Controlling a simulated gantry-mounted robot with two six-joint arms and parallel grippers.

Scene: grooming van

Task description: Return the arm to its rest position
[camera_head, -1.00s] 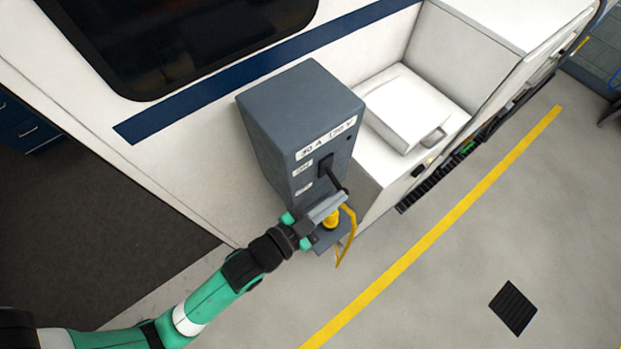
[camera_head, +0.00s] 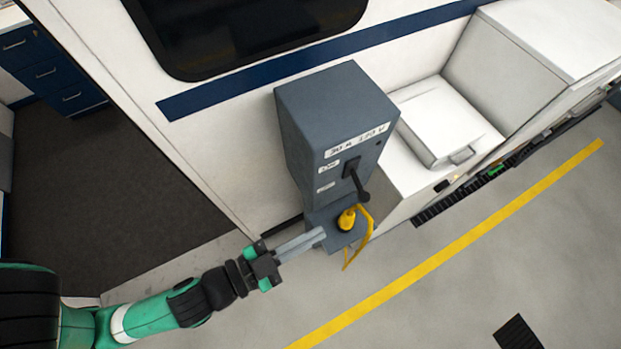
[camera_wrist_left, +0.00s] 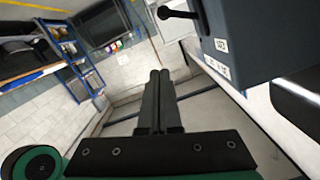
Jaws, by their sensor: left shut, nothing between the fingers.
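My left gripper (camera_head: 322,235) is shut and empty in the head view. Its fingertips are just left of the yellow plug at the foot of the grey power box; I cannot tell whether they touch the box's base. In the left wrist view its two fingers (camera_wrist_left: 158,75) lie together with nothing between them. The grey power box (camera_head: 330,105) has a black lever (camera_head: 357,183) on its front, pointing down and to the right. The box and lever (camera_wrist_left: 180,13) also show at the upper right of the left wrist view. My right gripper is not in view.
A yellow plug (camera_head: 347,219) with a yellow cable (camera_head: 368,225) sits at the box's base. The white van wall (camera_head: 220,140) stands behind. A white step-like unit (camera_head: 440,120) is to the right. Open grey floor with a yellow line (camera_head: 450,255) lies in front.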

